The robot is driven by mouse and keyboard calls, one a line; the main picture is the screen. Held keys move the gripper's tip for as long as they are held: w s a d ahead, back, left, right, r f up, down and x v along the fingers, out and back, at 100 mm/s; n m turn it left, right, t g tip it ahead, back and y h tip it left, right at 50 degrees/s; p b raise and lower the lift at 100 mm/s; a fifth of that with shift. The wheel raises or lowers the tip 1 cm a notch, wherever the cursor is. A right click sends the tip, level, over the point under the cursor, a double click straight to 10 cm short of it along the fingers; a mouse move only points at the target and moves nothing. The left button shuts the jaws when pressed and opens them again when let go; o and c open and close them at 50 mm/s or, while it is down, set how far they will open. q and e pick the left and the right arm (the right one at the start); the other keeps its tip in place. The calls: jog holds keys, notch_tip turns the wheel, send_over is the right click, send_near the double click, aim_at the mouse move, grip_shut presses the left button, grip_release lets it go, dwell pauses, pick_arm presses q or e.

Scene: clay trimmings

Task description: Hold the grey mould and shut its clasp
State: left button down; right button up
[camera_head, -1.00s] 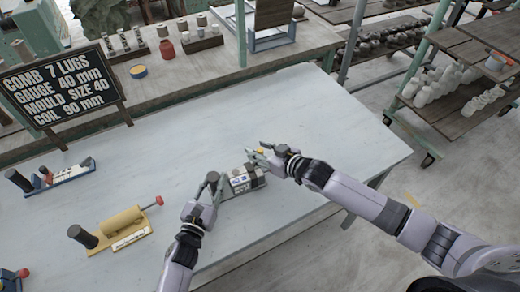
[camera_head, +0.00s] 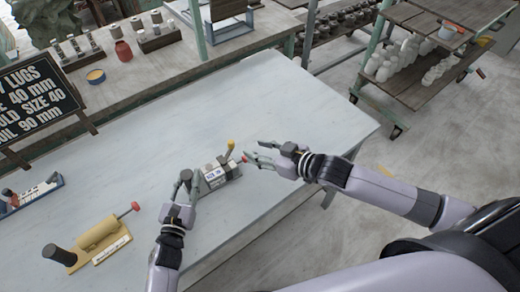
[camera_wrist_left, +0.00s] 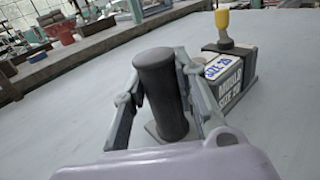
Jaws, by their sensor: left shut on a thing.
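The grey mould (camera_head: 222,172) sits on the pale table, a small block with white labels. Its yellow-tipped clasp lever (camera_head: 231,147) stands upright at the far end, and it also shows in the left wrist view (camera_wrist_left: 222,22). A red knob (camera_head: 243,158) pokes out beside it. My left gripper (camera_head: 190,180) is shut on the mould's dark upright post (camera_wrist_left: 162,95), with one finger on each side in the left wrist view. My right gripper (camera_head: 256,154) is open and empty, just right of the red knob; I cannot tell whether it touches it.
A yellow mould (camera_head: 98,235) with a dark post and red knob lies at front left. A blue one (camera_head: 32,196) is at the left edge. A black sign (camera_head: 35,105) stands behind them. The table right of my right gripper is clear.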

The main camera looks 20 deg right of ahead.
pick_arm(q)
jog(key=c, duration=1.2)
grip_release()
